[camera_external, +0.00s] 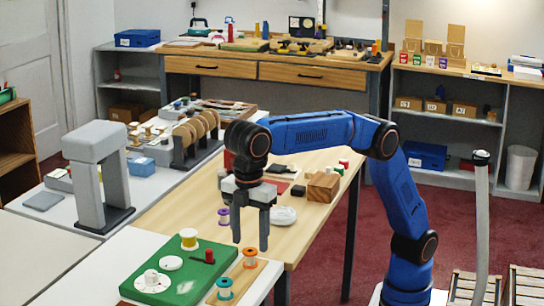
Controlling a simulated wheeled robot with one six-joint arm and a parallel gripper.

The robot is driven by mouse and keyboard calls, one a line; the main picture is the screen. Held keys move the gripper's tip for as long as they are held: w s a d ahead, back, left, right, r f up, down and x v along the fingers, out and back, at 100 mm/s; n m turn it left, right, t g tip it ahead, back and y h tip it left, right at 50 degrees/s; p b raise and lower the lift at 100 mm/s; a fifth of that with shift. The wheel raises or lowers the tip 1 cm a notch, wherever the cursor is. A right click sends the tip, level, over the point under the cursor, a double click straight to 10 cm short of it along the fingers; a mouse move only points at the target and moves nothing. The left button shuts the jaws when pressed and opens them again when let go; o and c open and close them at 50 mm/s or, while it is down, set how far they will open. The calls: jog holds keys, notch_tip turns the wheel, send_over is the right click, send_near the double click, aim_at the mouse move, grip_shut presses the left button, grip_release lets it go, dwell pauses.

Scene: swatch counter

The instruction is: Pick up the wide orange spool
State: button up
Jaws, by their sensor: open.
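The orange spool (250,259) stands upright on a narrow wooden strip (239,275) at the right side of the green mat (183,262). It has a flanged top and looks like the only orange spool in view. My gripper (250,241) points straight down with its two fingers apart. Nothing shows between the fingers. The fingertips appear just above and behind the orange spool in the picture; the exact gap cannot be told from this one view.
A teal spool (225,290) stands on the same strip, nearer the camera. A yellow-and-white spool (188,238), a red spool (209,256) and a white round piece (152,281) are on the mat. A purple spool (223,217) and white dish (283,215) stand behind.

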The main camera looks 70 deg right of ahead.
aim_at(250, 251)
jog(key=shift+f, duration=2.3)
jog(key=shift+c, duration=0.4)
jog(key=c, duration=1)
jog(key=shift+c, duration=0.2)
jog(key=shift+r, duration=0.15)
